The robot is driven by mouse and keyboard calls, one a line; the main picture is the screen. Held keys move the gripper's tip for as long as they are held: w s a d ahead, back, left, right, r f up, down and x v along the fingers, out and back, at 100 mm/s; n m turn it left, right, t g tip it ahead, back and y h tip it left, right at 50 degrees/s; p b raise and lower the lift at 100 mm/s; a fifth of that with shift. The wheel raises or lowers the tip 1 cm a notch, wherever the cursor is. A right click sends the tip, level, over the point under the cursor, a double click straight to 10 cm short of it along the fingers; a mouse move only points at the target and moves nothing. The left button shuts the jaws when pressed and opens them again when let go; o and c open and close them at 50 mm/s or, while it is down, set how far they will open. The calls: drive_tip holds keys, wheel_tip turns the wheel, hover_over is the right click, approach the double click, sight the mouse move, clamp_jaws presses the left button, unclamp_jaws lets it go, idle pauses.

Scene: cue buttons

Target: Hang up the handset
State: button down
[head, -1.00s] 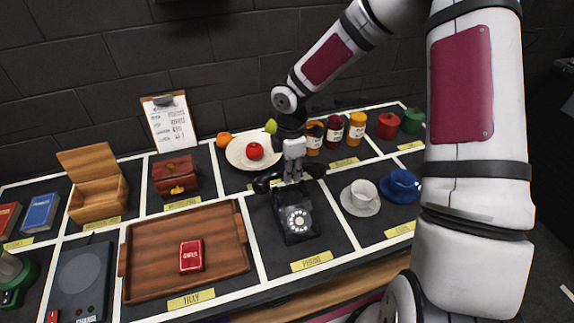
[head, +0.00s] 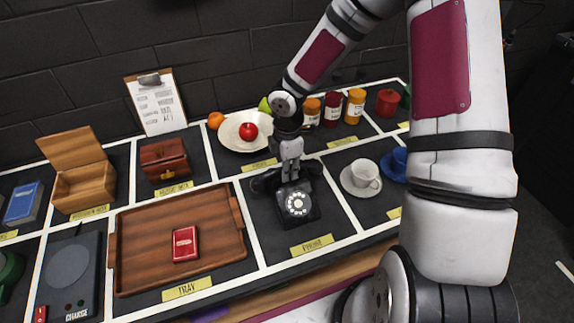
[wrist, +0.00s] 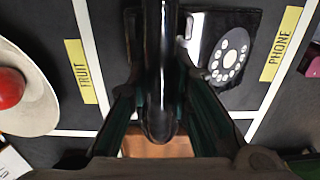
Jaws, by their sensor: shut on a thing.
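The black phone (head: 297,203) with its round white dial stands in the square labelled PHONE. It also shows in the wrist view (wrist: 212,82), at the upper right. My gripper (head: 290,172) is above the rear of the phone, pointing down, and is shut on the black handset (head: 266,183). In the wrist view the handset (wrist: 160,80) runs lengthwise between my two fingers. In the head view the handset lies crosswise at the top of the phone; my gripper covers its middle. I cannot tell whether it touches the cradle.
A wooden tray (head: 135,281) with a red box (head: 185,243) is left of the phone. A white cup on a saucer (head: 361,178) is close on the right. A plate (head: 233,137) with a red apple and several jars stand behind.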

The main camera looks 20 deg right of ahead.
drive_tip(key=c, duration=1.4)
unclamp_jaws()
wheel_tip(320, 180, up, 12)
drive_tip(key=s+r+m+t, duration=0.5)
drive_tip(key=s+r+m, duration=1.3)
drive_tip(key=s+r, duration=0.3)
drive_tip(key=shift+s+r, duration=0.2)
drive_tip(key=shift+r, duration=0.5)
